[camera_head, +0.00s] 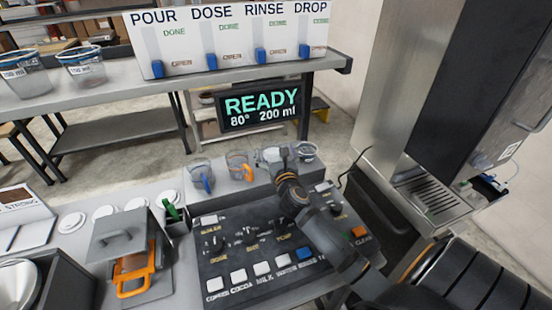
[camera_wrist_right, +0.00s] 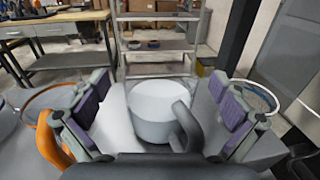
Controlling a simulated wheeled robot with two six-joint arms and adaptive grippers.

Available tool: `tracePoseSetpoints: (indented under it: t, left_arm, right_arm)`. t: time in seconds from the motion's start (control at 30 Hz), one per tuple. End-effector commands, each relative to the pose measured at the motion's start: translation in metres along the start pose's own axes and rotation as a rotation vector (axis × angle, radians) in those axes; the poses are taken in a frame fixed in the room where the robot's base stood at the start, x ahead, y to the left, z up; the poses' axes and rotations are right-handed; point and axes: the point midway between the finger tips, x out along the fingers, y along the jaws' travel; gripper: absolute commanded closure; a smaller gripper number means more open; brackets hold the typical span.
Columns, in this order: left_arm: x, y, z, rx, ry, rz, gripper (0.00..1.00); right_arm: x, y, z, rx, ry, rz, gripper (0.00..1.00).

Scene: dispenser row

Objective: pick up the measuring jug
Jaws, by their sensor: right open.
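A pale jug with a dark grey handle (camera_wrist_right: 158,103) stands upright on the counter in the right wrist view. It is between the spread purple-padded fingers of my right gripper (camera_wrist_right: 158,86), with a gap on each side. Its handle faces my wrist. In the head view this jug (camera_head: 268,153) is partly hidden behind my right gripper (camera_head: 287,156), which is open and empty. To its left stand a jug with an orange handle (camera_head: 240,166) and one with a blue handle (camera_head: 201,176). My left gripper is not in view.
A blue-rimmed clear vessel (camera_head: 306,152) stands close on the right of the jug. A dark button panel (camera_head: 262,262) lies in front. A READY display (camera_head: 260,107) is behind. More labelled clear jugs (camera_head: 84,68) stand on the back table.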

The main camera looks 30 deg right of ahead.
Motion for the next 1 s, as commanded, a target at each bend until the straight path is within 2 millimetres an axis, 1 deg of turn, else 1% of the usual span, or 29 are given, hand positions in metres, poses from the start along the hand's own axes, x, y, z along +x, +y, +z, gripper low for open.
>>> tracePoseSetpoints:
  t: [0.03, 0.1, 0.27, 0.3, 0.8, 0.83, 1.0]
  left_arm:
    - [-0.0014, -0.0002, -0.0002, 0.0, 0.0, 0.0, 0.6]
    - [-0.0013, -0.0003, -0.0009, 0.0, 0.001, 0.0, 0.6]
    - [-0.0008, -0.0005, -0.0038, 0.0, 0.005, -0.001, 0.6]
    - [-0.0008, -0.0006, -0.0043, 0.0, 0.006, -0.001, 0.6]
    - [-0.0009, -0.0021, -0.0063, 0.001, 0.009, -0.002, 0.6]
    - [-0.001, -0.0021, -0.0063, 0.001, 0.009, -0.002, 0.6]
    - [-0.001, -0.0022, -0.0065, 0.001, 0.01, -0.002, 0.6]
  right_arm:
    - [0.0049, -0.0001, 0.0005, 0.0, 0.001, -0.001, 0.0]
    - [0.0078, 0.0, 0.0004, 0.001, 0.0, 0.0, 0.0]
    - [0.0078, 0.0, -0.0004, 0.001, 0.001, 0.0, 0.0]
    - [0.0077, 0.0, -0.0004, 0.001, 0.001, 0.0, 0.01]
    - [0.0074, 0.0, -0.0005, 0.001, 0.001, 0.0, 0.69]
    - [0.0075, 0.0002, 0.0007, 0.001, -0.001, 0.001, 0.71]
    - [0.0075, 0.0002, 0.0007, 0.001, -0.001, 0.001, 0.72]
